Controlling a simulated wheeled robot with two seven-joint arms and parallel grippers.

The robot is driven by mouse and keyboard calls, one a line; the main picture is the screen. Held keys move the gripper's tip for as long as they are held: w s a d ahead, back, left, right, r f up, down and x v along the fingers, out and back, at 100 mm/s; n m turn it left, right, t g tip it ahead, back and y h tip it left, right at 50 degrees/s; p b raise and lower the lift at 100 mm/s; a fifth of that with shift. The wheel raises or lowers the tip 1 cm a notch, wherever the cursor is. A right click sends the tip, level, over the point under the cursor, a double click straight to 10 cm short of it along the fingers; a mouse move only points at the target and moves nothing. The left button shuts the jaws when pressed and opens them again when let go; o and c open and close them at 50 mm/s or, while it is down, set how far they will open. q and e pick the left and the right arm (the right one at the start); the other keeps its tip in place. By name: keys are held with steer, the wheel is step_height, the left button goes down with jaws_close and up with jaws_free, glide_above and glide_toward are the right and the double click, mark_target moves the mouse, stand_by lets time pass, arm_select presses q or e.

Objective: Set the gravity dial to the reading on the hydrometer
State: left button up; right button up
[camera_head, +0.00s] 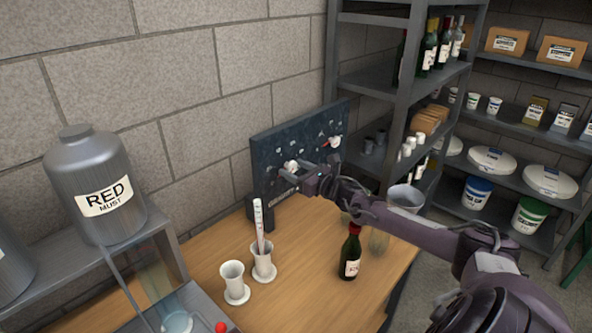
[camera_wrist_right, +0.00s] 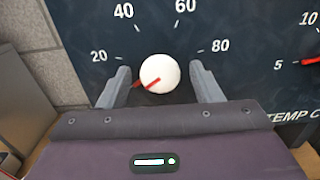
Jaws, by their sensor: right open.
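The dark dial panel (camera_head: 268,148) stands against the wall at the back of the table. In the right wrist view a white round knob (camera_wrist_right: 162,70) sits on a scale marked 20, 40, 60 and 80. Its red pointer (camera_wrist_right: 150,84) points to the lower left, below the 20 mark. My right gripper (camera_wrist_right: 160,88) is open, with one finger on each side of the knob and gaps showing. In the head view the right gripper (camera_head: 301,178) is at the panel. The hydrometer (camera_head: 258,218) stands upright in a white jar (camera_head: 264,270); its reading is too small to tell.
A second dial with a red pointer (camera_wrist_right: 314,61) and a TEMP C label is to the right. An empty white jar (camera_head: 232,278) and a dark bottle (camera_head: 351,254) stand on the table (camera_head: 310,290). A RED MUST tank (camera_head: 92,178) is at left, metal shelves (camera_head: 402,95) at right.

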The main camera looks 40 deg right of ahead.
steer(key=c, duration=1)
steer(key=shift+m, duration=0.3)
steer(key=m+b, duration=0.1)
steer(key=m, duration=0.6)
steer(key=shift+b, duration=0.4)
steer(key=m, duration=0.5)
steer(key=shift+m, duration=0.3)
steer(key=m, duration=0.6)
steer(key=shift+p, duration=0.4)
steer(key=shift+m, duration=0.4)
